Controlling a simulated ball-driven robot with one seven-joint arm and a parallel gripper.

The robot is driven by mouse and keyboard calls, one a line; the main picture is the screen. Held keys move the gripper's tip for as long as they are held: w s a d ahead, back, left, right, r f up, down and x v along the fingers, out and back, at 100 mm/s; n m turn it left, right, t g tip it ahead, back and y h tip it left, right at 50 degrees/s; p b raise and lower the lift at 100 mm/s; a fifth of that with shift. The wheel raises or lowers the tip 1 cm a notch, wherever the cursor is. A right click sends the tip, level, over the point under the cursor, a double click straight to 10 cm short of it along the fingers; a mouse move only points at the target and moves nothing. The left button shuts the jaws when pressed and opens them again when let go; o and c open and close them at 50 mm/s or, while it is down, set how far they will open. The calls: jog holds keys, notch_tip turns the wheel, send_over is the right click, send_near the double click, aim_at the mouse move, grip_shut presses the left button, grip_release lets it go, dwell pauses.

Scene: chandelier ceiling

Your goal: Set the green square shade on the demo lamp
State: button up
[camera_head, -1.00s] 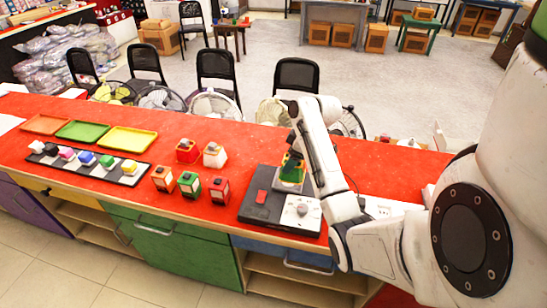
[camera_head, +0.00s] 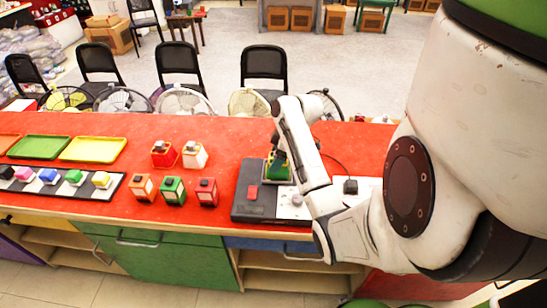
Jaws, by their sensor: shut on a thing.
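The green square shade (camera_head: 277,171) is at the rear of the dark demo unit (camera_head: 262,208), between the jaws of my gripper (camera_head: 277,160). My gripper points down and is shut on the shade. The demo lamp's own body is hidden behind the shade and my gripper, so I cannot tell whether the shade rests on it or hangs just above. The demo unit has a red square patch (camera_head: 252,192) at left and a white panel with a grey knob (camera_head: 296,200) at right, partly covered by my forearm.
Several small lanterns, including a green one (camera_head: 173,190) and a red one (camera_head: 206,191), stand left of the unit. Coloured trays (camera_head: 92,149) and a strip of coloured blocks (camera_head: 75,180) lie farther left. A small black block (camera_head: 350,186) sits on white at right.

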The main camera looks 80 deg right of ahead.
jog(key=shift+f, duration=0.1)
jog(key=o, duration=1.1)
jog(key=p+v, duration=0.2)
jog(key=v, duration=1)
